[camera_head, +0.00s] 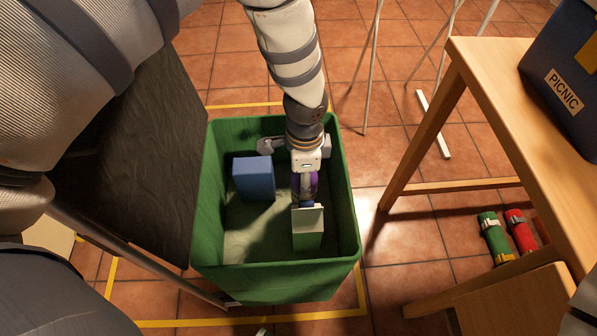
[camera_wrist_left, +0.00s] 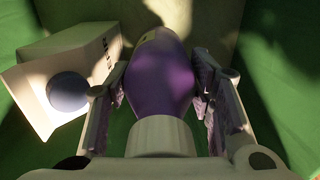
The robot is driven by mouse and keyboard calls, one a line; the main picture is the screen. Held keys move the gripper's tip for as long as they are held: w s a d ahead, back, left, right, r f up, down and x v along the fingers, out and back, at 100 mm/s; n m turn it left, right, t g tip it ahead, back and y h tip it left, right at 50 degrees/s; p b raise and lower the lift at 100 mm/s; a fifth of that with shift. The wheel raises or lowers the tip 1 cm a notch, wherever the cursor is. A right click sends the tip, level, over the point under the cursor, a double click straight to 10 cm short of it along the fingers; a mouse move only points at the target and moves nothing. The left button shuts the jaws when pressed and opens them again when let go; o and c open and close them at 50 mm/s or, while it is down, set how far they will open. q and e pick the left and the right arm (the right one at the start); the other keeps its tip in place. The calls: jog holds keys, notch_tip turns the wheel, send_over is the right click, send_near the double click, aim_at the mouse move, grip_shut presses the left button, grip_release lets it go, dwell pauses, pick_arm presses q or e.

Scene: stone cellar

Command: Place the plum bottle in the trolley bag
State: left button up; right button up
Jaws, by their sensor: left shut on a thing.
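The trolley bag (camera_head: 276,278) is a green, open-topped box-shaped bag in the middle of the head view. My left gripper (camera_head: 304,190) reaches down inside it. It is shut on the plum bottle (camera_head: 314,184), whose purple side shows only partly in the head view, behind the gripper. In the left wrist view the plum bottle (camera_wrist_left: 160,75) lies between both fingers (camera_wrist_left: 162,95), its pale cap end towards the camera. I cannot tell whether the bottle touches the bag's floor. My right gripper is not in view.
Inside the bag are a blue box (camera_head: 254,179) and a green-and-white carton (camera_head: 307,228). A white carton with a blue cap (camera_wrist_left: 68,91) is beside the bottle. A wooden table (camera_head: 500,75) with a blue picnic bag (camera_head: 565,75) stands right. Red (camera_head: 521,231) and green (camera_head: 495,237) rolls lie below.

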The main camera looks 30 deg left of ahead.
pick_arm(q)
jog(key=shift+f, duration=1.6)
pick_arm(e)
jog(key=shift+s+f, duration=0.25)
pick_arm(q)
jog(key=shift+f+b, duration=0.15)
jog(key=shift+b, duration=0.15)
jog(key=o, duration=1.3)
jog(key=shift+o, duration=0.2)
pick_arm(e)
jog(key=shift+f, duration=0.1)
pick_arm(q)
notch_tip(320, 180, up, 12)
jog(key=shift+r+p, duration=0.25)
jog(key=shift+p, duration=0.85)
jog(key=shift+s, duration=0.1)
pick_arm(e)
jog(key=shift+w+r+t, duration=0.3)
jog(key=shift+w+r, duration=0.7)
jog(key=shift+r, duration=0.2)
pick_arm(q)
jog(key=shift+f, duration=0.1)
